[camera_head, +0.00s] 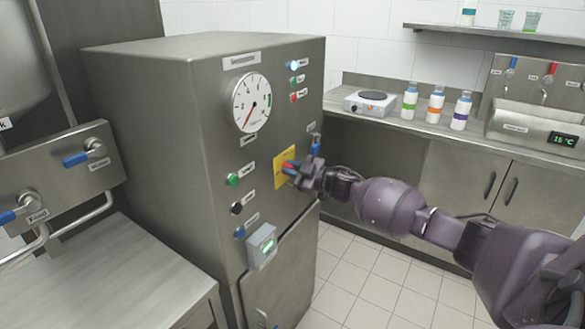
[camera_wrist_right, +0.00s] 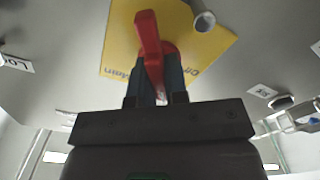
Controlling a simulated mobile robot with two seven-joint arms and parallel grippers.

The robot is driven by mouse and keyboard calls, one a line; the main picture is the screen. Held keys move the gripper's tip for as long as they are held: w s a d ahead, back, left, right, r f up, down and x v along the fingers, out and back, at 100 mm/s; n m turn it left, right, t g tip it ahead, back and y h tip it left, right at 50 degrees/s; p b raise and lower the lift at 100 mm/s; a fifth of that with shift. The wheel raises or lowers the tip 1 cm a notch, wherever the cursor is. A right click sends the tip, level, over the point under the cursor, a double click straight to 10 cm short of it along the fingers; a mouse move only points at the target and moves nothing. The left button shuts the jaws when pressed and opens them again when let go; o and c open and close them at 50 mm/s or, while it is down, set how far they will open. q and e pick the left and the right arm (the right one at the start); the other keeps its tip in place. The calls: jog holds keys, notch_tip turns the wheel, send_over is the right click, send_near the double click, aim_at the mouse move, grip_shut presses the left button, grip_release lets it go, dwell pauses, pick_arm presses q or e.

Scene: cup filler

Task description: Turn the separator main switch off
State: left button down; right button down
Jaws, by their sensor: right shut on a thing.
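The separator is a steel cabinet (camera_head: 165,110) left of the middle in the head view. Its main switch is a red handle (camera_wrist_right: 148,40) on a yellow plate (camera_head: 281,172). My right gripper (camera_head: 294,169) reaches the plate from the right and is shut on the red handle. In the right wrist view the handle sits between the dark fingers (camera_wrist_right: 161,78), its long end sticking out towards the top, slightly tilted left. The yellow plate (camera_wrist_right: 207,50) carries lettering, partly hidden and hard to read. My left gripper is not in view.
Around the switch are a round gauge (camera_head: 251,102), a green button (camera_head: 233,180), a grey box with a green display (camera_head: 262,246) and a blue-handled valve (camera_head: 315,145). A counter with a hotplate (camera_head: 370,101) and bottles (camera_head: 436,104) stands behind. Tiled floor (camera_head: 375,280) is clear.

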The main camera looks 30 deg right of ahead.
jog(key=n, duration=0.5)
jog(key=shift+f+n, duration=0.15)
jog(key=shift+n, duration=0.15)
jog(key=n, duration=0.4)
jog(key=shift+a+f+n+b, duration=0.1)
jog(key=shift+n+b, duration=0.25)
jog(key=shift+n, duration=0.35)
jog(key=c, duration=1.1)
grip_release()
jog(key=shift+c, duration=0.2)
jog(key=shift+s, duration=0.1)
jog(key=v, duration=1)
jog(key=shift+s+d+p, duration=0.2)
jog(key=shift+s+p, duration=0.15)
jog(key=shift+p, duration=0.05)
